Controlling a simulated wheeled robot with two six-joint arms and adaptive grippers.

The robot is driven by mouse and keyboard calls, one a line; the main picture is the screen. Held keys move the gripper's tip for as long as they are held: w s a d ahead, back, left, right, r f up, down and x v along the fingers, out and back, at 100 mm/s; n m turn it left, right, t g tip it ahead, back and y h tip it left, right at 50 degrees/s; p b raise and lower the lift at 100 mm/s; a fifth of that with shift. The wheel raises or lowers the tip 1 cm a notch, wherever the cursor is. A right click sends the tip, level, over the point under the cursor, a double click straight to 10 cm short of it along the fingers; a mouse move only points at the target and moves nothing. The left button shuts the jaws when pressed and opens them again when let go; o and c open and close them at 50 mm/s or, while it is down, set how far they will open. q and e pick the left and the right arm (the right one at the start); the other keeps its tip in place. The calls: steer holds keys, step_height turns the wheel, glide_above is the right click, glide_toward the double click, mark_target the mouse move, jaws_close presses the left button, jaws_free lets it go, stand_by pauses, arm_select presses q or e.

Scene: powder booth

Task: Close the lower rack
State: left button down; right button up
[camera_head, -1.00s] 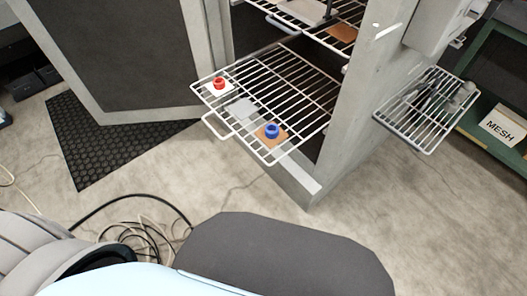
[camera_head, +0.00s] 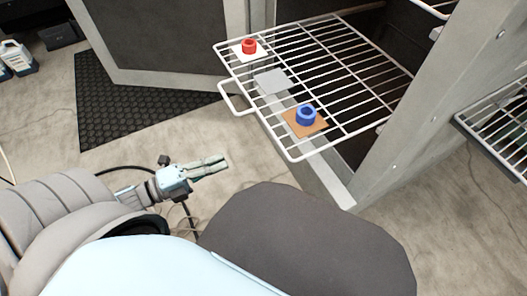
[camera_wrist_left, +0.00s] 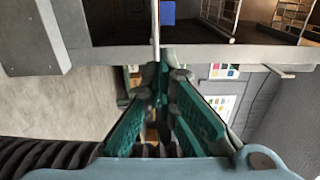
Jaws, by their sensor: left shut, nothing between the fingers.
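The lower rack (camera_head: 352,78) is a white wire shelf pulled out of the grey cabinet in the head view. Its wire handle (camera_head: 226,100) sticks out at the front edge. My right gripper is not in view.
The open cabinet door (camera_head: 160,40) stands left of the rack, above a black floor mat (camera_head: 125,105). The cabinet's side wall (camera_head: 440,110) is at the right, with another wire shelf (camera_head: 500,125) outside it. Cables lie on the floor near my left arm. An upper rack edge (camera_head: 432,8) shows at the top.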

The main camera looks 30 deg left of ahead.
arm_select(q)
steer(key=b+x, duration=0.3)
steer(key=x, duration=1.1)
steer(key=shift+a+f+b, duration=0.15)
steer(key=shift+a+b, duration=0.15)
steer(key=shift+a, duration=0.05)
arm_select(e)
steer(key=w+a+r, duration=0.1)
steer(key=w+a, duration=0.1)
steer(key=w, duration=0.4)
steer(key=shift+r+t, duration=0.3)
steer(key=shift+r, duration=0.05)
arm_select(q)
steer(key=shift+w, duration=0.25)
